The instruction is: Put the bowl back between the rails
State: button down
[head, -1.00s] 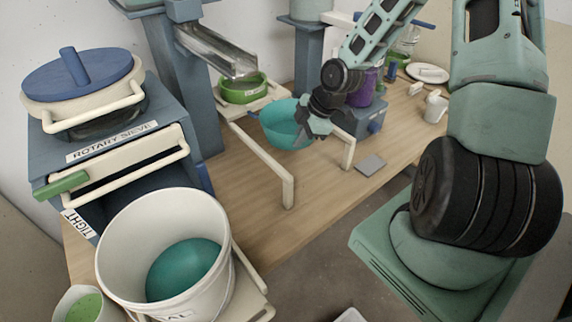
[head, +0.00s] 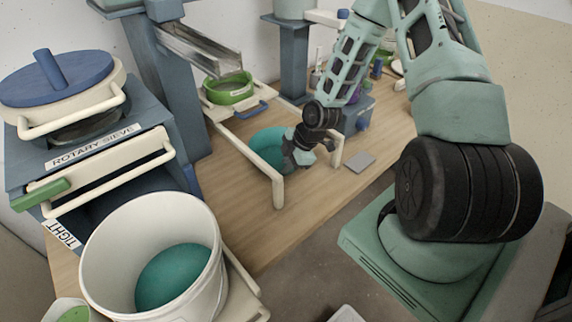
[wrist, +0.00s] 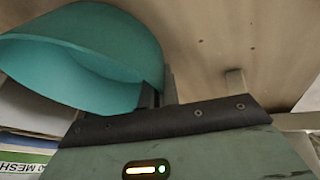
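The teal bowl (head: 264,148) is low between the two cream rails, partly hidden by my gripper and the near left rail post. The left rail (head: 245,154) runs in front of it; the right rail (head: 337,150) is partly behind my wrist. My gripper (head: 297,158) is at the bowl's right side. In the wrist view the bowl (wrist: 85,50) looks tilted, its rim edge at the fingers (wrist: 157,92), which appear shut on it. Whether the bowl touches the table is not clear.
A white bucket (head: 152,255) with teal glaze stands in the left foreground. A grey plate (head: 360,162) lies right of the rails. The wooden bench front is clear.

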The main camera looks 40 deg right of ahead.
jog(key=shift+f, duration=0.15)
jog(key=c, duration=1.6)
grip_release()
jog(key=shift+c, duration=0.2)
jog(key=v, duration=1.2)
jog(key=s+a+r+m+g+h, duration=0.1)
jog(key=s+a+r+g, duration=0.2)
jog(key=a, duration=0.8)
jog(key=s+a+r+m+h, duration=0.1)
jog(key=s+a+r+m, duration=0.2)
jog(key=s+a+r, duration=0.3)
jog(key=s+a+r+m+g, duration=0.1)
jog(key=s+a+r+m, duration=0.1)
jog(key=s+a+r, duration=0.5)
jog(key=s+a, duration=0.3)
jog(key=a, duration=0.2)
jog(key=shift+s+m+h, duration=0.25)
jog(key=shift+m+h, duration=0.15)
